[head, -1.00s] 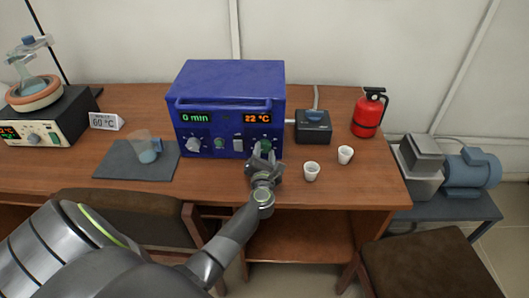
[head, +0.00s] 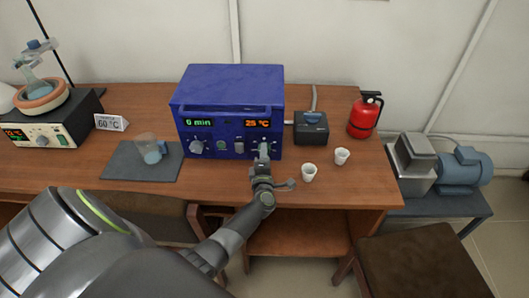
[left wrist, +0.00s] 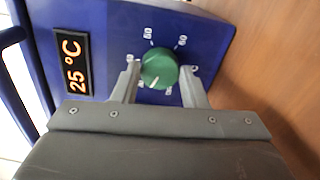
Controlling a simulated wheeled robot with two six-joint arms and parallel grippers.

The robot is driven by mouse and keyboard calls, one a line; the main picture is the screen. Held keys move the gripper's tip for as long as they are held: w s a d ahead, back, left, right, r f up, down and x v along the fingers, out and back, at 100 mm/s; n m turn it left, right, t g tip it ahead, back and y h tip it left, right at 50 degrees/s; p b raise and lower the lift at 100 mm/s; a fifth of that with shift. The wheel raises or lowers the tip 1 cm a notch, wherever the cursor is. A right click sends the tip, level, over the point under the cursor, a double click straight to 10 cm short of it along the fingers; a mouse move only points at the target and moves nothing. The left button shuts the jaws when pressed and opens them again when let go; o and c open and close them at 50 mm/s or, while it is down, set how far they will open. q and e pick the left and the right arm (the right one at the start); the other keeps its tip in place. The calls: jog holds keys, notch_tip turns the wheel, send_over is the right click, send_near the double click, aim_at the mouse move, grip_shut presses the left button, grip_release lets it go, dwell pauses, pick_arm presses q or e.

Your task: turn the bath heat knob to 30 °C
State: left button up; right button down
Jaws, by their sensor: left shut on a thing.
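The blue bath (head: 228,90) stands on the table with a left display reading 0 min and a right display (head: 257,124) reading 25 °C. In the left wrist view the display (left wrist: 76,64) also reads 25 °C. The green heat knob (left wrist: 158,67) sits on its front panel between the two fingers of my left gripper (left wrist: 161,80). The fingers are shut on it from both sides. Its white mark points down and slightly left in that view. In the head view my left gripper (head: 263,157) is at the panel's lower right and mostly hides the knob. My right gripper is not in view.
A grey knob (head: 196,147) is at the panel's left. Two white cups (head: 309,173) (head: 342,156) stand right of my gripper. A beaker (head: 150,149) is on a grey mat (head: 118,166).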

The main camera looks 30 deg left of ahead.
pick_arm(q)
jog(key=shift+m+p, duration=0.35)
jog(key=shift+m, duration=0.45)
jog(key=o, duration=1)
jog(key=shift+s+d+f, duration=0.1)
jog(key=shift+s+d, duration=0.2)
jog(key=shift+s, duration=0.1)
jog(key=b+v, duration=0.1)
jog(key=v, duration=1.5)
jog(key=shift+s+b, duration=0.25)
jog(key=shift+b, duration=0.05)
jog(key=shift+m, duration=0.3)
